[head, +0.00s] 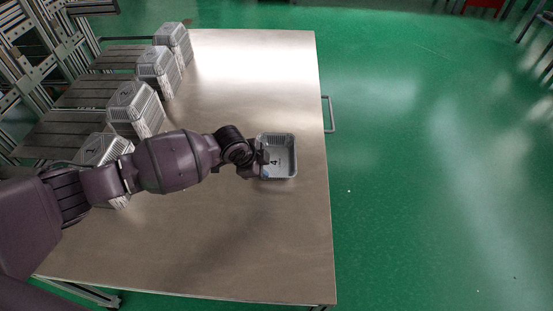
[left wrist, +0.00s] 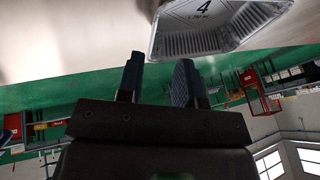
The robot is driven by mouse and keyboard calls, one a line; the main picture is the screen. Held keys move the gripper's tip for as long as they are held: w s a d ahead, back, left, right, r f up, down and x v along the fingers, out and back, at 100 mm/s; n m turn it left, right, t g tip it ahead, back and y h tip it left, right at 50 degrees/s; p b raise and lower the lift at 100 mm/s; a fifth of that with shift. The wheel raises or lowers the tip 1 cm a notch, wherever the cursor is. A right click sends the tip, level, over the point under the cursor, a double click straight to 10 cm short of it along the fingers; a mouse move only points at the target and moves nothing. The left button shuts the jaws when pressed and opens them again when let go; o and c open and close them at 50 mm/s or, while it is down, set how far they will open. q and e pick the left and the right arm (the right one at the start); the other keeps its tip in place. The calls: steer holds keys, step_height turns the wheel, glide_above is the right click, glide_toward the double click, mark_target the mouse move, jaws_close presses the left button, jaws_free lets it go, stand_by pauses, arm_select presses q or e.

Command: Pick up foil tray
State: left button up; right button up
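A single grey foil tray (head: 291,157) marked "4" sits upright on the metal table, near the table's right side in the head view. In the left wrist view the tray (left wrist: 205,28) shows at the top, with its ribbed wall beyond the fingertips. My left gripper (head: 264,158) is at the tray's left side, over or beside its left rim. In the left wrist view my left gripper (left wrist: 160,72) has its two fingers apart, with a tray corner showing near the gap. I cannot tell whether the fingers touch the tray. My right gripper is not in view.
Several stacks of similar trays (head: 134,112) stand along the table's left edge, beside grey slatted platforms (head: 92,92). The metal table (head: 245,235) is bare around the single tray. A handle (head: 330,114) sticks out at its right edge. Green floor lies beyond.

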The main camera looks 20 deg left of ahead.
mark_target(274, 177)
arm_select(q)
steer(key=x, duration=0.3)
steer(key=shift+s+b, duration=0.2)
steer(key=shift+b, duration=0.15)
steer(key=shift+w+d+f, duration=0.15)
steer(key=shift+w+f, duration=0.05)
steer(key=shift+f, duration=0.1)
steer(key=shift+d+f, duration=0.15)
steer(key=shift+f, duration=0.15)
steer(key=b+x, duration=0.2)
steer(key=x, duration=0.1)
steer(key=shift+d+f, duration=0.2)
steer(key=shift+f, duration=0.2)
steer(key=shift+w+f, duration=0.15)
steer(key=shift+w, duration=0.05)
steer(key=shift+r, duration=0.2)
steer(key=c, duration=0.5)
jaws_close()
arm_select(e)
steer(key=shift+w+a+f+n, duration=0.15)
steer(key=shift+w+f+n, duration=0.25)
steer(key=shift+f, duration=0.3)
